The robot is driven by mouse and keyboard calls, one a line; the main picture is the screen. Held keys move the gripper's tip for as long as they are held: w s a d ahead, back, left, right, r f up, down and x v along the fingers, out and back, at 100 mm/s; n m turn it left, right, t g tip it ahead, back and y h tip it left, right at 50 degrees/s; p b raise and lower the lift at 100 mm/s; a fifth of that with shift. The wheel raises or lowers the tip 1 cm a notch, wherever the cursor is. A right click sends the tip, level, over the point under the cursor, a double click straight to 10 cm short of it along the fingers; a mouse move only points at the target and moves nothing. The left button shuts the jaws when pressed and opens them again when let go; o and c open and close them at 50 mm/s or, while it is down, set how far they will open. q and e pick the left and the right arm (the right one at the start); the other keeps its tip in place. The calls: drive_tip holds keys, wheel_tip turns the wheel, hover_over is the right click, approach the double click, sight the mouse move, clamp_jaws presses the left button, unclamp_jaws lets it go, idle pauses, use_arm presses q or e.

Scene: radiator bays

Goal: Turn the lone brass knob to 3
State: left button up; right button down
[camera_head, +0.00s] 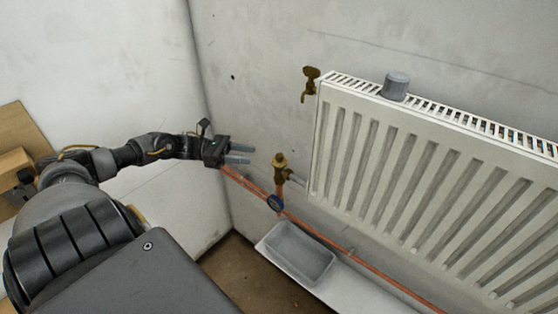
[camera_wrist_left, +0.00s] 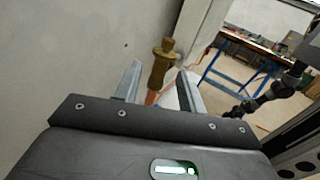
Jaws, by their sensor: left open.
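The brass knob (camera_head: 280,160) tops a brass valve at the lower left corner of the radiator. My left gripper (camera_head: 240,153) is open and empty, a short way left of the knob, fingers pointing towards it. In the left wrist view the knob (camera_wrist_left: 164,48) lies ahead, in line with the gap between the open fingers (camera_wrist_left: 160,72), with no contact visible. I cannot read any number or mark on the knob. A dark jointed arm at the right of the wrist view looks like my right arm; its gripper (camera_wrist_left: 236,115) is too small to judge.
The white radiator (camera_head: 430,170) fills the right.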

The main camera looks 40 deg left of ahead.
sight(280, 155)
use_arm(q)
drive_tip(key=shift+m+g, duration=0.4)
drive_tip(key=shift+m, duration=0.3)
drive_tip(key=x, duration=0.3)
drive_tip(key=r+p+x, duration=0.1)
drive_tip(key=x, duration=0.2)
drive_tip(key=r+p+x, duration=0.1)
drive_tip(key=x, duration=0.2)
drive_tip(key=shift+s+d, duration=0.15)
drive_tip(key=shift+d, duration=0.15)
drive_tip(key=shift+w+d+f, duration=0.1)
drive_tip(key=shift+w+d, duration=0.2)
drive_tip(key=shift+d, duration=0.4)
drive_tip(key=shift+w, duration=0.1)
use_arm(e)
drive_tip(key=shift+s+a+r, duration=0.55)
drive_tip(key=shift+s+r, duration=0.05)
drive_tip(key=shift+r, duration=0.05)
drive_tip(key=shift+s, duration=0.15)
